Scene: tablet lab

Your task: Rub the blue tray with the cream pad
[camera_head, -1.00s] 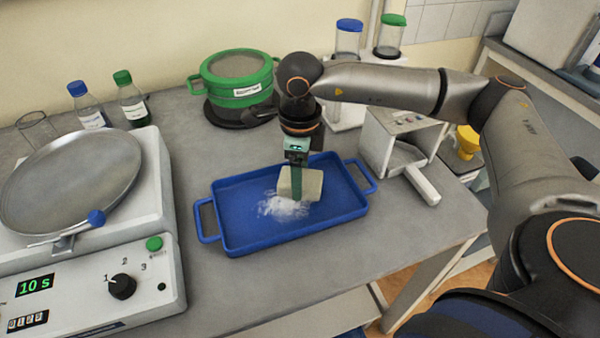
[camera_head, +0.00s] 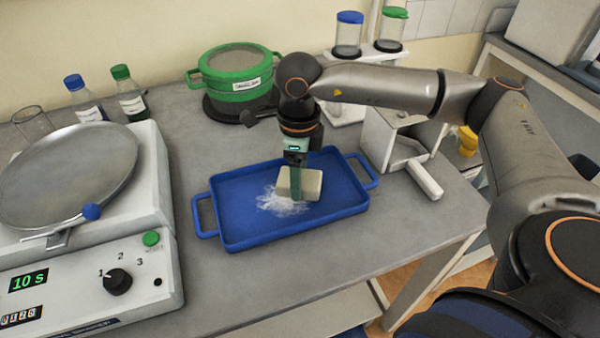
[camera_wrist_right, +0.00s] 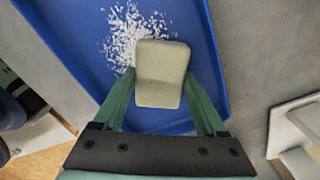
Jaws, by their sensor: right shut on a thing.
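The blue tray (camera_head: 240,238) lies on the grey bench, with a handle at each short end. A patch of white powder (camera_head: 275,203) is spread on its floor, left of and partly in front of the pad. My right gripper (camera_head: 298,182) points down over the tray and is shut on the cream pad (camera_head: 313,184). The right wrist view shows the pad (camera_wrist_right: 161,75) between the two green fingers, beside the powder (camera_wrist_right: 125,35). The pad is at or just above the tray floor; I cannot tell whether it touches. My left gripper is out of view.
A white device with a round metal pan (camera_head: 65,175) and a dial stands at the left. A green pot (camera_head: 235,80) is behind the tray, and a white box-like stand (camera_head: 390,140) is close on its right. The bench in front of the tray is clear.

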